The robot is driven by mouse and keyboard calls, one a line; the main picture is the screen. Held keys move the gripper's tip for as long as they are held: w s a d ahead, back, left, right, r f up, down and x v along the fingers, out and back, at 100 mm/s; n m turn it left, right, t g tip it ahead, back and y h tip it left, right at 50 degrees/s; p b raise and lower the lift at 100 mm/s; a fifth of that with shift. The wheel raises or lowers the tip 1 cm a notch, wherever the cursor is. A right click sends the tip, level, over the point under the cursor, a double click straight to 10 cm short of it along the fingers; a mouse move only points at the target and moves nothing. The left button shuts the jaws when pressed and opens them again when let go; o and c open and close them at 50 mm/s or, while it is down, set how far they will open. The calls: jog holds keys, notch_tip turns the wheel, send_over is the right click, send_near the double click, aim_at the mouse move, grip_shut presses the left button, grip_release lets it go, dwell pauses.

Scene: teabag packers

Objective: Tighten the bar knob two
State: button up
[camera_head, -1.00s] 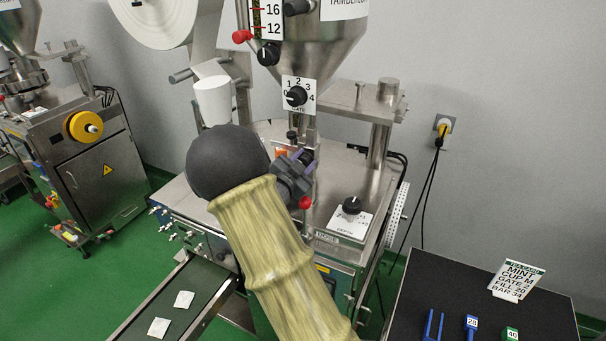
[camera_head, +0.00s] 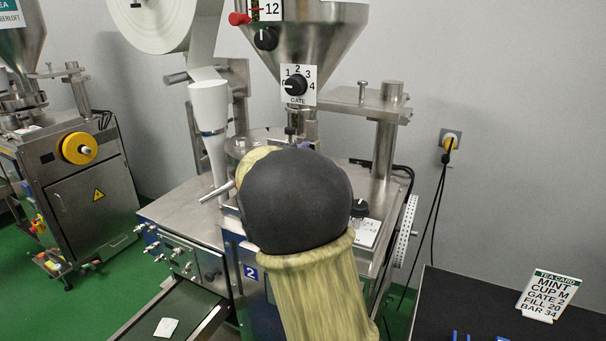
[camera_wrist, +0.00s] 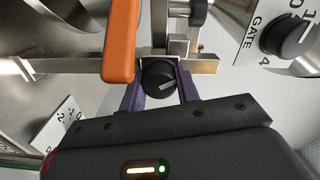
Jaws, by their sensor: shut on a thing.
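A small black round knob with a pale pointer line (camera_wrist: 160,76) sits under a metal bracket in the wrist view. I take it for the bar knob; no label on it can be read. My gripper (camera_wrist: 159,84) has its purple fingers on both sides of this knob and is shut on it.
An orange handle (camera_wrist: 120,45) stands close beside the knob. The GATE dial (camera_head: 296,85) is on the hopper above. A tea card (camera_head: 546,295) reading BAR 34 stands on the black table (camera_head: 460,300). A white tube (camera_head: 210,115) stands left.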

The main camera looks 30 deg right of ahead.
jog(key=m+b, duration=0.1)
jog(key=b, duration=0.1)
jog(key=m+b, duration=0.2)
jog(key=shift+f, duration=0.35)
jog(key=shift+r+m+b, duration=0.2)
jog(key=shift+m+b, duration=0.5)
jog(key=shift+b, duration=0.25)
jog(key=o, duration=1)
jog(key=shift+r, duration=0.1)
jog(key=shift+c, duration=0.2)
jog(key=shift+s+a, duration=0.1)
jog(key=b+v, duration=0.2)
jog(key=v, duration=1.5)
